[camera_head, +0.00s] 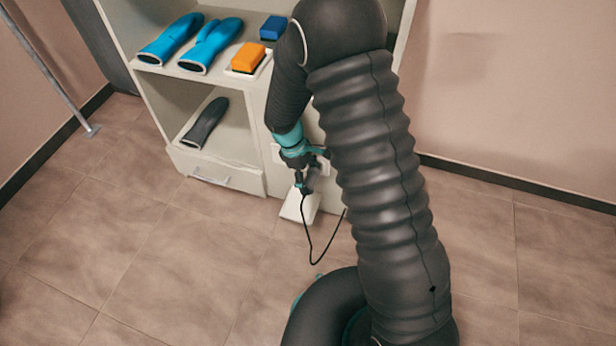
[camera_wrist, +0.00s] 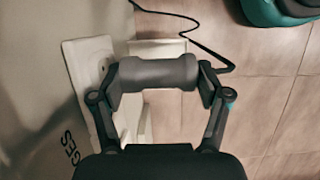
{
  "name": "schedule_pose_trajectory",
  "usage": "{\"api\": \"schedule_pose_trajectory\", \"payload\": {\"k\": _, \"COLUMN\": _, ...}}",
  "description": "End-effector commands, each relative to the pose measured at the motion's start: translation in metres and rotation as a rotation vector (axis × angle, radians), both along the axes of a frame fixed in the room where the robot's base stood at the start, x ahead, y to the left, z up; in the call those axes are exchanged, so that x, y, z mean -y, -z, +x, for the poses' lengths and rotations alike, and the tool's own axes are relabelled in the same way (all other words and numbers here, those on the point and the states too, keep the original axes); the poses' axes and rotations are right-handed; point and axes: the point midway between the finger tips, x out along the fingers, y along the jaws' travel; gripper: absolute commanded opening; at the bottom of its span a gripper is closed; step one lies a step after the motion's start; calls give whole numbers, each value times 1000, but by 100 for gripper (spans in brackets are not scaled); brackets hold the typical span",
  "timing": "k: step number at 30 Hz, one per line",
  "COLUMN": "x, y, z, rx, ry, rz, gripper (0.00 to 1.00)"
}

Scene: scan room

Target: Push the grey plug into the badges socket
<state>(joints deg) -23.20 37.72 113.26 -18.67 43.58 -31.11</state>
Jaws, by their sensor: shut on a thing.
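My gripper (camera_head: 303,172) is low in front of the side panel of the shelf unit in the head view. In the wrist view my gripper (camera_wrist: 160,78) is shut on the grey plug (camera_wrist: 158,72), a short grey cylinder lying across between the fingertips. A white socket plate (camera_wrist: 84,50) on the panel is just left of the plug; its opening is mostly hidden. Dark letters "GES" (camera_wrist: 70,149) show on the panel near it. I cannot tell whether the plug touches the plate. A black cable (camera_head: 309,245) hangs below the gripper in a loop.
A white box (camera_head: 296,208) stands on the floor under my gripper. The shelf unit (camera_head: 247,140) holds blue gloves (camera_head: 208,45), a blue block (camera_head: 273,27), an orange block (camera_head: 248,57) and a dark glove-like thing (camera_head: 205,122). A drawer handle (camera_head: 209,179) juts out. The tiled floor in front is clear.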

Motion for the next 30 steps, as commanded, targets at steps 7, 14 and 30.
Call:
{"api": "schedule_pose_trajectory", "payload": {"k": 7, "x": -4, "y": -7, "z": 17, "rx": 40, "ry": -10, "rz": 13, "gripper": 35}}
{"api": "schedule_pose_trajectory", "payload": {"k": 14, "x": -4, "y": -7, "z": 18, "rx": 40, "ry": -12, "rz": 14, "gripper": 35}}
{"api": "schedule_pose_trajectory", "payload": {"k": 30, "x": 0, "y": -7, "z": 26, "rx": 41, "ry": -10, "rz": 14, "gripper": 35}}
